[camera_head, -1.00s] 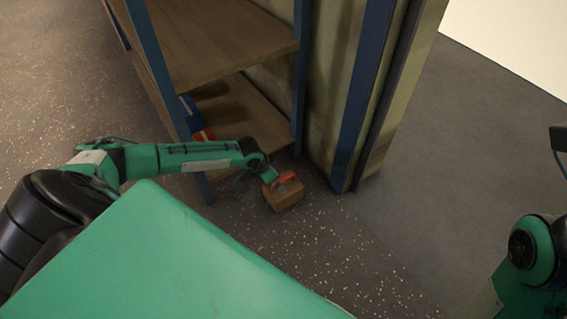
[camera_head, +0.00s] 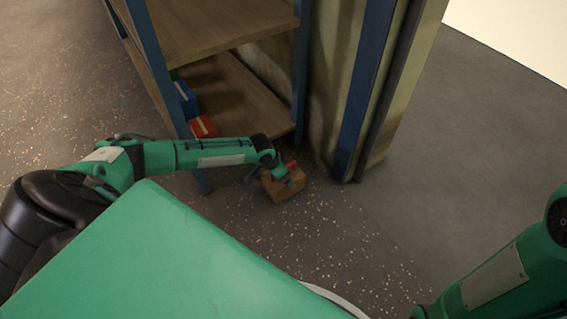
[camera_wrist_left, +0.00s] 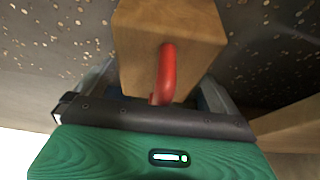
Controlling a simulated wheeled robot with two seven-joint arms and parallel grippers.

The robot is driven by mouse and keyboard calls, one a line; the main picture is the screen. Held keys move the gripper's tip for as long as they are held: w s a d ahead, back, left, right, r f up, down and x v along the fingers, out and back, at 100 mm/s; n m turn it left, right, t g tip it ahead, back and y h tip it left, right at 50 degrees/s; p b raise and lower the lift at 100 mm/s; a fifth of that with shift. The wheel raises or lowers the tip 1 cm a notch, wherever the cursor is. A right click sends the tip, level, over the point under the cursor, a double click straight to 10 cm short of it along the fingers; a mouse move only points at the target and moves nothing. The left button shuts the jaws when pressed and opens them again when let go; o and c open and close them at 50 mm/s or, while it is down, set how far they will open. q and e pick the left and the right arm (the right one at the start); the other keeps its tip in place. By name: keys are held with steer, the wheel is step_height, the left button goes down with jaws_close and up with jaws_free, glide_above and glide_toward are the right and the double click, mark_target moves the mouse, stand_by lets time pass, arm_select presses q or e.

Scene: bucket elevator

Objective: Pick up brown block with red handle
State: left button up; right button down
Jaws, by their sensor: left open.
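The brown block (camera_head: 287,190) with a red handle (camera_head: 291,165) is on the speckled floor or close to it, by the shelf's front corner post. My left gripper (camera_head: 284,180) is at the block's top and hides most of the handle. In the left wrist view the block (camera_wrist_left: 195,25) fills the upper middle, with the curved red handle (camera_wrist_left: 167,72) facing the camera. The left gripper (camera_wrist_left: 155,92) is open there, its grey jaws showing at either side of the block. I cannot tell whether they touch it. My right gripper is out of view.
The wooden shelf unit (camera_head: 245,97) with blue posts stands just behind the block. A red box (camera_head: 202,126) and a blue box (camera_head: 186,99) sit on its lower shelf. A tall panel with a blue edge (camera_head: 362,90) stands to the right. Floor on the right is open.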

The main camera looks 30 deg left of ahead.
arm_select(q)
steer(key=shift+f, duration=0.15)
steer(key=c, duration=1.6)
steer(key=shift+w, duration=0.1)
steer(key=shift+c, duration=0.2)
